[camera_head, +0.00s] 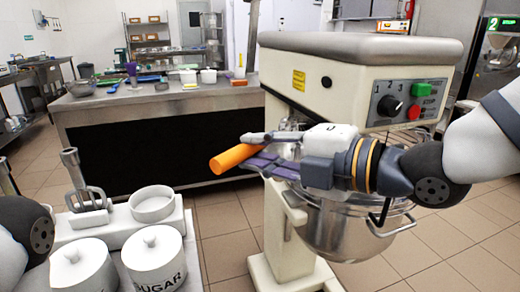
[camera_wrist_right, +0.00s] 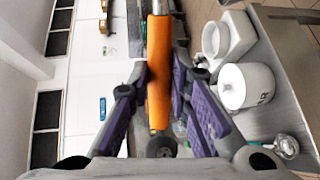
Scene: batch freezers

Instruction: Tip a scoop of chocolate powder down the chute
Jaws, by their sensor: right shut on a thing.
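My right gripper (camera_head: 262,151) is shut on an orange handle (camera_head: 233,158), in front of the mixer's bowl area. In the right wrist view the same handle (camera_wrist_right: 159,60) stands between the purple-padded fingers of the gripper (camera_wrist_right: 160,88). A short metal shaft (camera_wrist_right: 160,6) leaves its far end at the top edge. The scoop's bowl and any powder are out of sight. The stand mixer (camera_head: 365,75) has a steel bowl (camera_head: 345,228), partly covered by my gripper. I cannot make out the chute or chocolate powder. My left arm shows at the left edge, its gripper out of view.
A white lidded sugar jar (camera_head: 153,262), another white lidded jar (camera_head: 84,268), an open white dish (camera_head: 152,204) and a metal beater (camera_head: 84,180) stand at lower left. A steel counter (camera_head: 165,103) with bowls and utensils is behind. Open tiled floor lies between.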

